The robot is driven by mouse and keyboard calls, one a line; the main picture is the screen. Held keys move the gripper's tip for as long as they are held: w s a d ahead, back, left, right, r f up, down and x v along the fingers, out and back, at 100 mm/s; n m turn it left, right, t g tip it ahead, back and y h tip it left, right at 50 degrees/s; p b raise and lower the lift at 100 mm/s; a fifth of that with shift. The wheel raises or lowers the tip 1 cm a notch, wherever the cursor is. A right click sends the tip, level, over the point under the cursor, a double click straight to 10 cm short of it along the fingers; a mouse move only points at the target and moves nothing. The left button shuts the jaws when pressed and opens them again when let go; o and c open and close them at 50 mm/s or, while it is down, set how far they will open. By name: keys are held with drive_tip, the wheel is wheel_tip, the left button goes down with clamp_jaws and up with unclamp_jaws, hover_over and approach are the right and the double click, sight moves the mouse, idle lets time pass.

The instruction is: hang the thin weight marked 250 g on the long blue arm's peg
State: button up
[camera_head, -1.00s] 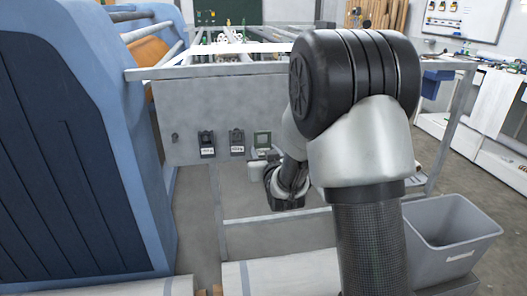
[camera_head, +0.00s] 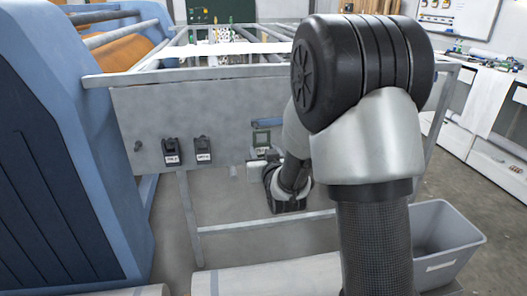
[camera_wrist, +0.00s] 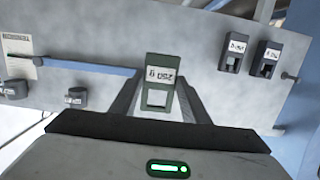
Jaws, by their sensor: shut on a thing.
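My gripper (camera_wrist: 157,100) is shut on a thin dark green weight (camera_wrist: 160,72), an open frame with a white label. The label appears upside down in the wrist view and seems to read 250 g. In the head view the weight (camera_head: 262,138) stands above my gripper, in front of the grey panel. The long blue arm (camera_wrist: 85,67) runs along the panel to the left of the weight in the wrist view. Its end is close to my left-hand finger there. In the head view a bit of the blue arm (camera_head: 268,123) shows above the weight. Its peg is not clearly visible.
Two black labelled weights (camera_head: 171,152) (camera_head: 203,151) hang on the grey panel (camera_head: 140,110), beside a bare knob (camera_head: 137,147). Two small dark labelled blocks (camera_wrist: 15,89) (camera_wrist: 75,97) sit near the blue arm. A grey bin (camera_head: 445,240) stands at lower right.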

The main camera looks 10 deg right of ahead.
drive_tip(key=w+f, duration=0.1)
drive_tip(key=w, duration=0.8)
drive_tip(key=shift+w+f, duration=0.3)
drive_tip(key=shift+w, duration=0.05)
idle(0.6)
idle(0.7)
drive_tip(key=o, duration=1.3)
drive_tip(key=shift+c, duration=0.2)
drive_tip(key=shift+s, duration=0.1)
